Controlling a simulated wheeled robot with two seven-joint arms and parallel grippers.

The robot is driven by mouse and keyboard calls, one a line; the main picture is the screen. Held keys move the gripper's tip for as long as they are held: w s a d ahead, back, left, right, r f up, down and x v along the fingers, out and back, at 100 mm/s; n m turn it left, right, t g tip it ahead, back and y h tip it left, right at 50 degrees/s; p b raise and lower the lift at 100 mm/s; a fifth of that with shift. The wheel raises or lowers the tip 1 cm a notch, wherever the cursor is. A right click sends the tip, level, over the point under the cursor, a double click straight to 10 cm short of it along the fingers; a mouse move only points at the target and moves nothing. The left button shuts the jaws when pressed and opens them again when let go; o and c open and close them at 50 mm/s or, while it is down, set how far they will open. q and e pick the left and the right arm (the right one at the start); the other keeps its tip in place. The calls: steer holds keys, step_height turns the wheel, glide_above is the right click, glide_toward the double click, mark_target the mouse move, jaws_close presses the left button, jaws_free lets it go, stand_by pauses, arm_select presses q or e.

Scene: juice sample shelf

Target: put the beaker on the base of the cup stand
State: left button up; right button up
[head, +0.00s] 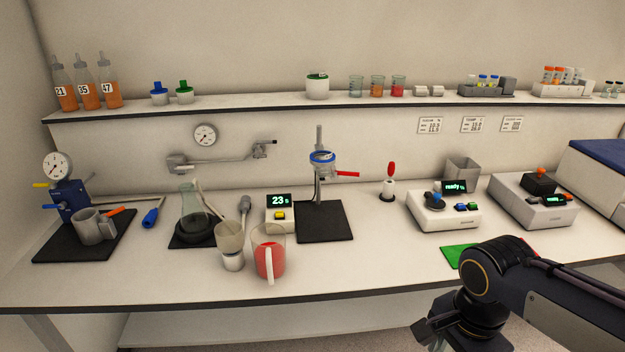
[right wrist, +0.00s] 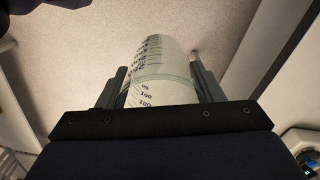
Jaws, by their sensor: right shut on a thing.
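My right gripper (right wrist: 160,78) is shut on a clear beaker (right wrist: 153,52) with printed graduation marks, seen in the right wrist view. The beaker lies between the two fingers, with pale floor behind it. In the head view my right arm reaches in at the lower right, in front of the bench edge; the beaker is not visible there. The cup stand (head: 318,190) stands on the bench at centre, with an upright rod, a blue-rimmed ring and a red handle. Its flat black base (head: 325,230) is bare in front of the rod. My left gripper is not in view.
Left of the base are a timer (head: 280,221), a pitcher of red liquid (head: 269,258) and a cup on a white holder (head: 231,240). A white device (head: 443,212) and a green mat (head: 458,256) are to the right. Bench between base and device is clear.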

steer(key=w+a+f+n, duration=0.1)
steer(key=w+f+n, duration=0.6)
steer(key=f, duration=0.2)
steer(key=w+a+f+n, duration=0.1)
steer(key=w+f+n, duration=0.5)
steer(key=f, duration=0.4)
steer(key=shift+w+a+n, duration=0.3)
steer(key=shift+w+n, duration=0.1)
steer(key=shift+w, duration=0.3)
steer(key=shift+f, duration=0.15)
